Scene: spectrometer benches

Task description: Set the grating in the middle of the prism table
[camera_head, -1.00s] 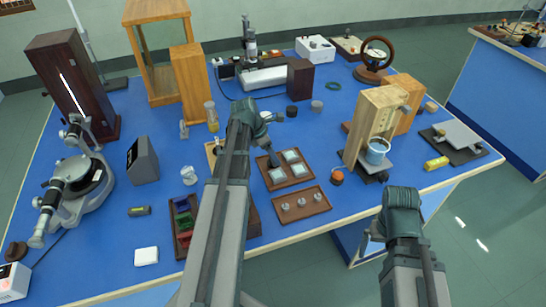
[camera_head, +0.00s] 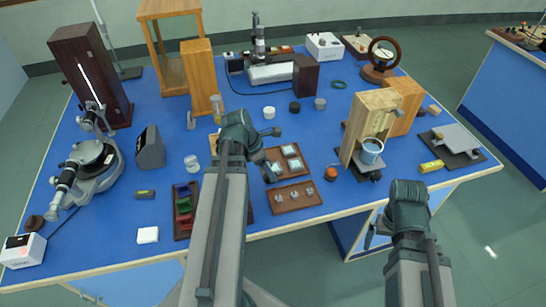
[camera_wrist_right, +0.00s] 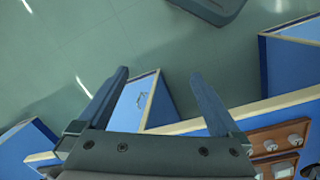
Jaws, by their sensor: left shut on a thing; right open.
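The spectrometer (camera_head: 72,188) stands at the left of the blue bench, with its dark round prism table (camera_head: 92,153) in its middle; nothing clear stands on it. My left gripper (camera_head: 268,172) is over the left edge of a brown tray (camera_head: 306,171) holding small pale square plates (camera_head: 290,150). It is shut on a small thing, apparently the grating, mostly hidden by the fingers. My right gripper (camera_head: 374,232) is open and empty in front of the bench edge; its spread fingers also show in the right wrist view (camera_wrist_right: 158,90).
A smaller brown tray with clear pieces (camera_head: 295,197) lies nearer the front edge. A slotted rack with coloured pieces (camera_head: 184,210), a dark grey box (camera_head: 150,148) and a white block (camera_head: 148,235) lie between my left arm and the spectrometer. A wooden stand (camera_head: 368,130) is at right.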

